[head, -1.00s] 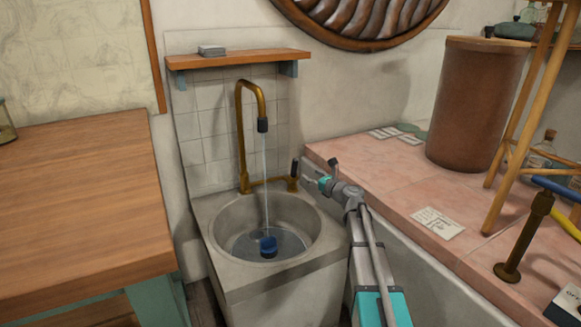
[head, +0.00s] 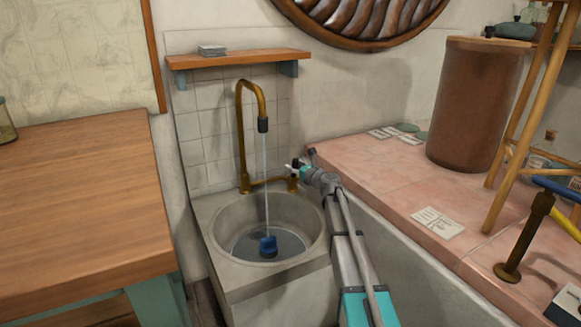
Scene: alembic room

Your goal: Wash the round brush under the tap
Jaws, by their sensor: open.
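A blue object, seemingly the round brush (head: 268,246), sits in the round basin of the sink (head: 226,240), in the water. The brass tap (head: 240,130) arches over the basin, and a thin stream of water (head: 266,180) falls from its dark spout onto or right by the brush. The tap's handle (head: 292,183) is at the right end of its low brass pipe. My gripper (head: 291,165) is open just above and beside that handle, apart from the brush. Its small fingers partly overlap the wall, and I cannot tell whether they touch the handle.
A wooden shelf (head: 238,59) is fixed to the wall above the tap. A wooden table (head: 75,200) stands at the left. A pink tiled counter (head: 385,185) at the right carries a large brown cylinder (head: 472,110), paper cards and a wooden stand.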

